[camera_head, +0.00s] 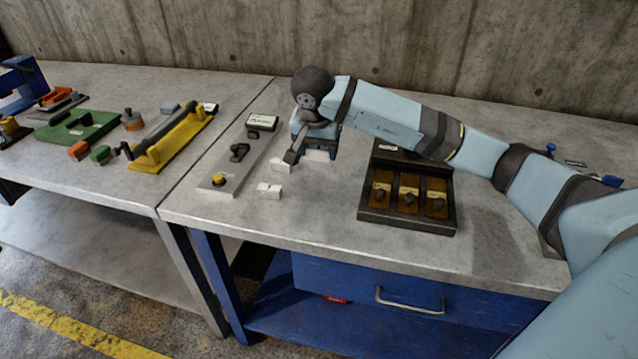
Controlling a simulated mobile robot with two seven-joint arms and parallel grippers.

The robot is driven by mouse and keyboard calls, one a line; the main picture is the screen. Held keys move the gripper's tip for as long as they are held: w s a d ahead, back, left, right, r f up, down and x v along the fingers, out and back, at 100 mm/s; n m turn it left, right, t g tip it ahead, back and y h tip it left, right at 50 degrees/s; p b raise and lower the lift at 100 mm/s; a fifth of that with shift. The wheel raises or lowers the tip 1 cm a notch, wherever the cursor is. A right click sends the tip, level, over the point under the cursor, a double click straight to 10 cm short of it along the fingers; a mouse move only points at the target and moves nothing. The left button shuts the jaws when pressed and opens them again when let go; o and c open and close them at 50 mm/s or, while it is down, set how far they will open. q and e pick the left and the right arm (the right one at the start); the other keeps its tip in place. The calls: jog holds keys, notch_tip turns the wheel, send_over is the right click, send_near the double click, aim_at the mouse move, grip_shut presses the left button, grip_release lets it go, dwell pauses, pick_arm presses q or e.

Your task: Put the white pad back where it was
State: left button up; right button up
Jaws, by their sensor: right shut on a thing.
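My right gripper (292,157) reaches in from the right over the table, pointing down. It is shut on a small white pad (280,165), which shows just left of the fingertips, at or just above the table top. The gripper hides part of the pad, and I cannot tell whether the pad touches the table. A second white block (269,191) with a small dark mark lies on the table nearer the front. Another pale piece (318,156) shows partly behind the gripper. My left gripper is not in view.
A grey plate (226,178) with a yellow button and dark latch lies to the left. A black tray (408,219) with brass compartments stands to the right. A yellow fixture (178,143) and green board (80,130) are on the left table. The front table strip is clear.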

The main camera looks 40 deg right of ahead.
aim_at(320, 189)
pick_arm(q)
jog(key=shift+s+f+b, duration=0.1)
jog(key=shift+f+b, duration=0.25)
pick_arm(e)
notch_tip(320, 189, down, 9)
jog(key=shift+f, duration=0.15)
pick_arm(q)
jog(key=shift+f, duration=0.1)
pick_arm(e)
jog(key=shift+f, duration=0.1)
jog(key=o, duration=0.9)
jog(key=shift+r, duration=0.2)
pick_arm(q)
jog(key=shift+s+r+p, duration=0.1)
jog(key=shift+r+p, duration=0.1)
jog(key=shift+p, duration=0.35)
pick_arm(e)
jog(key=v, duration=1.2)
jog(key=shift+a, duration=0.1)
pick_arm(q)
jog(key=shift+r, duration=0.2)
pick_arm(e)
jog(key=shift+s+f, duration=0.1)
jog(key=shift+f, duration=0.05)
